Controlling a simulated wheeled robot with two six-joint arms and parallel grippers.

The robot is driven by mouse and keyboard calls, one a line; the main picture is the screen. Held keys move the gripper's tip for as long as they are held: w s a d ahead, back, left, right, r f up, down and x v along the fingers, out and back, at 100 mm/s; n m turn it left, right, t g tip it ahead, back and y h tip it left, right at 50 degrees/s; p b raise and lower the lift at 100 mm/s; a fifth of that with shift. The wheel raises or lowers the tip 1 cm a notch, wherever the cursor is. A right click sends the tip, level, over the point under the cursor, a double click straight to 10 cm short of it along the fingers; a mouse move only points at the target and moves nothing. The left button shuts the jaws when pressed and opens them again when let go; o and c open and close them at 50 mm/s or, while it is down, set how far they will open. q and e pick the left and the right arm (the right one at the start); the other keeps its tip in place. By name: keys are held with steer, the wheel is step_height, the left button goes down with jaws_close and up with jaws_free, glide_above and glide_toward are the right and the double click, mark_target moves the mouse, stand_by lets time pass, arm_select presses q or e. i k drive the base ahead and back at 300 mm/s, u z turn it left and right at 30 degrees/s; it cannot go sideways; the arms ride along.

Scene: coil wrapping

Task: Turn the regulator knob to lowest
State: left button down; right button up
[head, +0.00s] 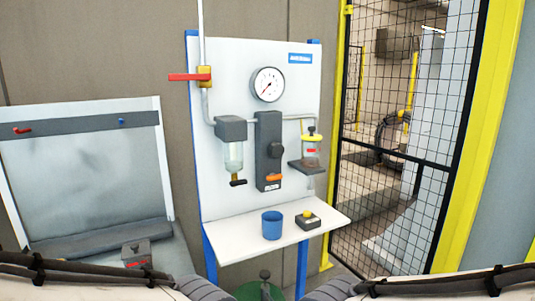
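The regulator (267,178) is a dark grey upright block on the white panel. A round black knob (277,150) sticks out from its front, and an orange lever (274,177) sits below it. I cannot read any setting on the knob. Parts of my two arms show along the bottom edge, but neither gripper is in view, and nothing of mine touches the knob.
A red-handled valve (190,77) sits on the pipe at upper left. A bowl filter (232,150) and a yellow-topped unit (311,150) flank the regulator. A mesh fence (400,130) stands right.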

mark_target(276, 149)
steer(key=u, duration=1.95)
steer(key=k, duration=1)
steer(key=z, duration=1.1)
steer(key=i, duration=0.5)
